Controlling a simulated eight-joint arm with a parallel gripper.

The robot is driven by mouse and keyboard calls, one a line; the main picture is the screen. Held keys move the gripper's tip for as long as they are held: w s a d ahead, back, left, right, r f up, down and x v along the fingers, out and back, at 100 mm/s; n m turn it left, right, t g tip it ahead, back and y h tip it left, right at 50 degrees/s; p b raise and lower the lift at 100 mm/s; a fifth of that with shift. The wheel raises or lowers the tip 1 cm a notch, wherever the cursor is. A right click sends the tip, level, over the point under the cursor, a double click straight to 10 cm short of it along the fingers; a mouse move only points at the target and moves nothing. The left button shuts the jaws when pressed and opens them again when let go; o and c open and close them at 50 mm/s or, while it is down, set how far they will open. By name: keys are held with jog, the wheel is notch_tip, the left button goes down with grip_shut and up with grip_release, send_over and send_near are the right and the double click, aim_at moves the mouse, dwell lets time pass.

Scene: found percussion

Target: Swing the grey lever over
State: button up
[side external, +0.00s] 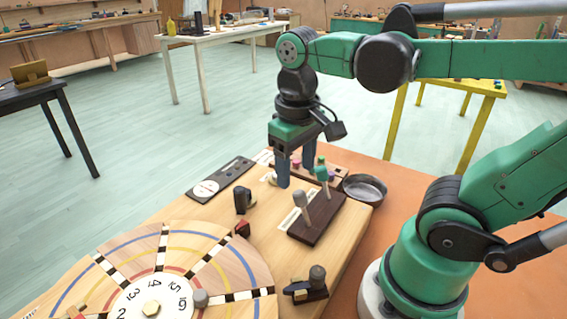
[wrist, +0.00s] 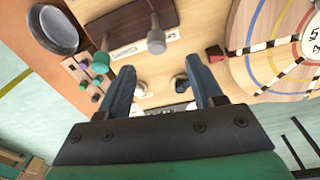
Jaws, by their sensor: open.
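The grey lever (side external: 300,199) has a rounded grey knob on a pale stem. It leans a little left on a dark brown base (side external: 325,222) in the side view. A green-knobbed lever (side external: 321,171) stands beside it on the same base. My gripper (side external: 297,178) points down behind the levers in the side view, close to the green one, fingers apart with nothing between them. In the wrist view the grey knob (wrist: 156,42) shows beyond the open fingers (wrist: 158,66), and the green knob (wrist: 101,62) lies left of them. I cannot tell whether a finger touches the green lever.
A round numbered wheel (side external: 230,250) fills the board's front left. A dark metal bowl (side external: 363,188) sits behind the lever base. A black panel with a white dial (side external: 206,187), a small black knob (side external: 242,200) and a grey-knobbed block (side external: 316,278) stand around the board.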

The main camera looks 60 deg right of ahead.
aim_at(299, 192)
jog(key=shift+s, duration=0.2)
jog(key=shift+d+f, duration=0.2)
jog(key=shift+f, duration=2.45)
grip_shut()
